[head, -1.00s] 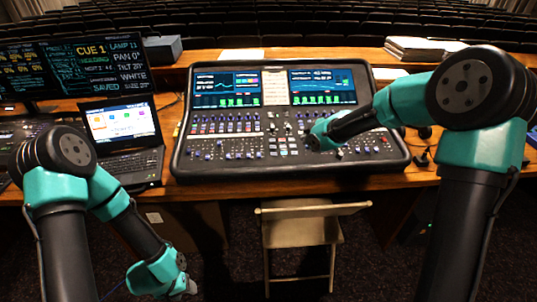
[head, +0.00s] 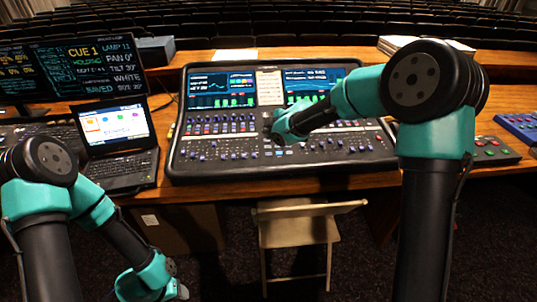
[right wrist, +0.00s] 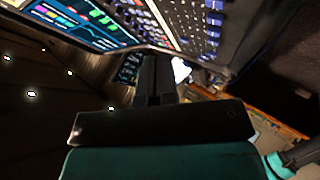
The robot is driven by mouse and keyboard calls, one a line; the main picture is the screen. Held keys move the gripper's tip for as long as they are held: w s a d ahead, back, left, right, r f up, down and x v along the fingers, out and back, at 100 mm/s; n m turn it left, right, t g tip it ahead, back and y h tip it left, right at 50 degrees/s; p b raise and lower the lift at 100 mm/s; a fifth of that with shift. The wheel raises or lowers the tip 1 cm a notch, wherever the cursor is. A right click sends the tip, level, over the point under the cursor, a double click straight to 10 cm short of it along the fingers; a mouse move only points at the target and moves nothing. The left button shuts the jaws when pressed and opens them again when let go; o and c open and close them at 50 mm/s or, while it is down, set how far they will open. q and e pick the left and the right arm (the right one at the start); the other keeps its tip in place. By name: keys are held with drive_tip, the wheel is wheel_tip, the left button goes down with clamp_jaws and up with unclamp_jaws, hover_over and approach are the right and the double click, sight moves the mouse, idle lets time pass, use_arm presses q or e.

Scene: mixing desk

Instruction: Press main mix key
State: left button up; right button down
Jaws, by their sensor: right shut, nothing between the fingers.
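The mixing console (head: 181,165) lies on the wooden desk, with two lit screens at its back and rows of faders, knobs and small keys in front. It also shows tilted in the right wrist view (right wrist: 142,22). I cannot tell which key is the main mix key; the labels are too small. My right gripper (head: 268,132) is over the console's middle, and its arm covers part of the right screen and controls. In the right wrist view its fingers (right wrist: 156,76) are together and empty. My left gripper (head: 180,291) hangs low in front of the desk, its jaws unclear.
An open laptop (head: 120,128) and dark monitors (head: 75,68) stand left of the console. Button boxes (head: 491,150) lie at the right, partly behind my right arm. A folding chair (head: 300,228) stands in front of the desk. Papers (head: 235,55) lie behind the console.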

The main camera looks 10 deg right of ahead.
drive_tip(key=shift+w+f, duration=0.25)
drive_tip(key=shift+f, duration=1.85)
drive_tip(key=shift+w+f, duration=0.2)
drive_tip(key=shift+f, duration=1.9)
drive_tip(key=shift+f, duration=0.15)
drive_tip(key=shift+f, duration=0.25)
drive_tip(key=shift+d+f, duration=0.1)
drive_tip(key=shift+f, duration=0.25)
drive_tip(key=shift+r, duration=0.8)
drive_tip(key=shift+s+r, duration=0.15)
drive_tip(key=shift+r, duration=1.1)
drive_tip(key=shift+s+r, duration=0.15)
drive_tip(key=shift+r, duration=1.1)
